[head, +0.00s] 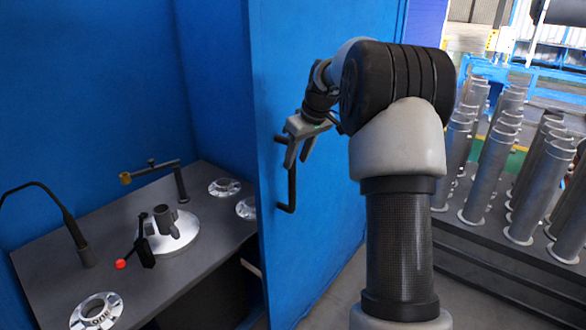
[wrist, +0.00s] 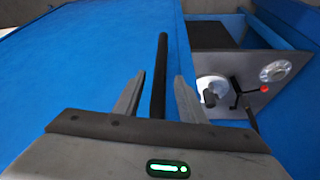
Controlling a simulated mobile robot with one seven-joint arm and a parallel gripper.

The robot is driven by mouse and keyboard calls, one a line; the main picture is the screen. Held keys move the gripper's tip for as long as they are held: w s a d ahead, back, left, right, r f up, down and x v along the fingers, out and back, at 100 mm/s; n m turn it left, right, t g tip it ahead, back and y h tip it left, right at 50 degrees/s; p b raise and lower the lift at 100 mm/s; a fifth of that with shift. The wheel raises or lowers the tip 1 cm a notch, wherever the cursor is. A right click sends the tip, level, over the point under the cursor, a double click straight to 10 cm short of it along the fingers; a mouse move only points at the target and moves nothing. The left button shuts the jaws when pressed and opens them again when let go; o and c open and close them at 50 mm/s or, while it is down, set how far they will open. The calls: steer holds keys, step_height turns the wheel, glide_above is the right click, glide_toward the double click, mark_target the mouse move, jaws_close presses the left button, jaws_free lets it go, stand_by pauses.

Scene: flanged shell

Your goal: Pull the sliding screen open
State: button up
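The sliding screen (head: 325,220) is a tall blue panel standing at the right side of the blue booth, and it also fills the left of the wrist view (wrist: 80,75). Its handle (head: 291,190) is a black upright bar standing off the panel. My gripper (head: 296,163) is at the upper part of the handle. In the wrist view the handle bar (wrist: 160,75) runs between the two fingers of my gripper (wrist: 158,98), with a gap visible on each side. The fingers are open. The handle's lower end shows below the fingers in the head view.
Inside the booth is a dark worktable (head: 60,250) with a round metal fixture (head: 172,235), a red-knobbed lever (head: 122,264) and flanged discs (head: 97,311). The booth's opening is left of the screen. Several flanged metal tubes (head: 490,160) stand on a dark platform at the right.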

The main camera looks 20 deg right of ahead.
steer(key=v, duration=1.1)
steer(key=shift+r, duration=0.35)
steer(key=shift+r, duration=0.1)
